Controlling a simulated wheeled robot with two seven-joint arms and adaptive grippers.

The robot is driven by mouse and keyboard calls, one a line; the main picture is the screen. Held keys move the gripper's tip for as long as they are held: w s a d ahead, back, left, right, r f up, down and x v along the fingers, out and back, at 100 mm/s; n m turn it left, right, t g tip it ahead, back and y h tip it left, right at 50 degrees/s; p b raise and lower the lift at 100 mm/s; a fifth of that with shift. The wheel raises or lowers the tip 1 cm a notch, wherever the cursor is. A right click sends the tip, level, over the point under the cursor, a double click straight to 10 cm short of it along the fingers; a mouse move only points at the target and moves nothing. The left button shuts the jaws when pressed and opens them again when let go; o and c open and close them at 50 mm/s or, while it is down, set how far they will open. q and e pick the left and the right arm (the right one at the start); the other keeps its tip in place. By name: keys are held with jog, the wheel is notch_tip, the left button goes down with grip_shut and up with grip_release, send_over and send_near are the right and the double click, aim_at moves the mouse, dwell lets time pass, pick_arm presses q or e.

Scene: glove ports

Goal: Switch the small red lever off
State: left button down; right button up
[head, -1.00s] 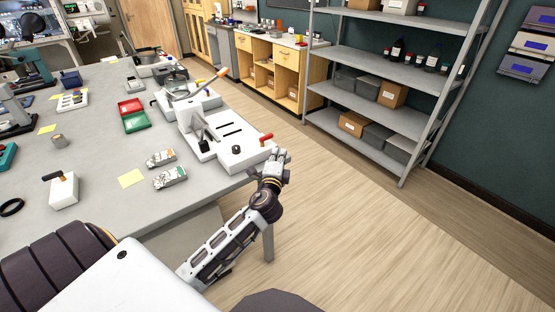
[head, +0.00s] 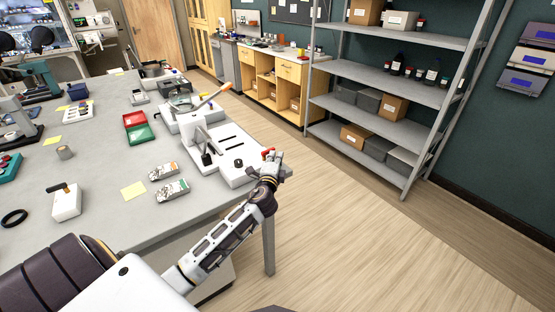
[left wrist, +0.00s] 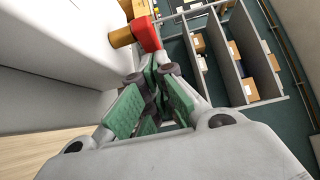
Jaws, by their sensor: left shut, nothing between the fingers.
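The small red lever (head: 267,154) is at the right end of the white machine (head: 236,158) on the table. In the left wrist view, its red handle (left wrist: 147,36) sits on a brass-coloured stem beside the white housing. My left gripper (head: 272,166) is right at the lever and partly hides it in the head view. In the left wrist view, the gripper's green-padded fingers (left wrist: 150,92) are together with nothing between them. The red handle is just beyond the fingertips; I cannot tell if they touch. My right gripper is not in view.
The grey table (head: 105,200) holds two patterned boxes (head: 172,190), red and green trays (head: 139,133), and a small white block with a dark lever (head: 66,201). Open floor (head: 370,240) lies to the right. A metal shelf (head: 380,105) stands at the back.

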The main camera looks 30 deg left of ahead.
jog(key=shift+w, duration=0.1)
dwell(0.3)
pick_arm(q)
jog(key=shift+w+y, duration=0.1)
jog(key=shift+y, duration=0.2)
jog(key=shift+n+b, duration=0.3)
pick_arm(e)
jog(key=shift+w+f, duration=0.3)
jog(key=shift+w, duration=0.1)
